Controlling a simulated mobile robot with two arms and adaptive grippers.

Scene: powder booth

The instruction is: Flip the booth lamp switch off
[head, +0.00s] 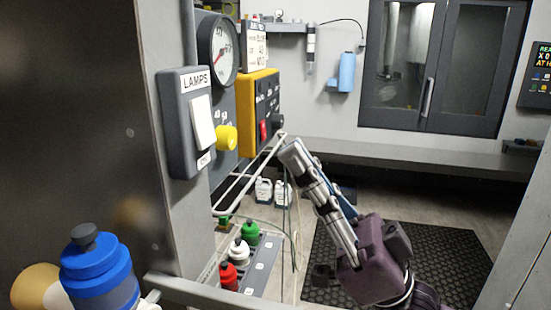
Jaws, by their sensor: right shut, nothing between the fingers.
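The lamp switch is a white rocker (202,123) on a grey box (175,125) labelled "LAMPS", mounted on the post at left of centre. The rocker looks tilted, but I cannot tell which position it is in. My right gripper (286,146) is shut and empty, its fingers pointing up and left. In the picture it is to the right of the switch box and slightly lower, apart from the switch. My left gripper is not in view.
A yellow knob (227,138), a round gauge (220,48) and a yellow control box (260,112) sit beside the switch. Below are a rack (262,262) with coloured-cap bottles and a blue-lidded container (97,262). A dark mat (440,255) covers the floor at right.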

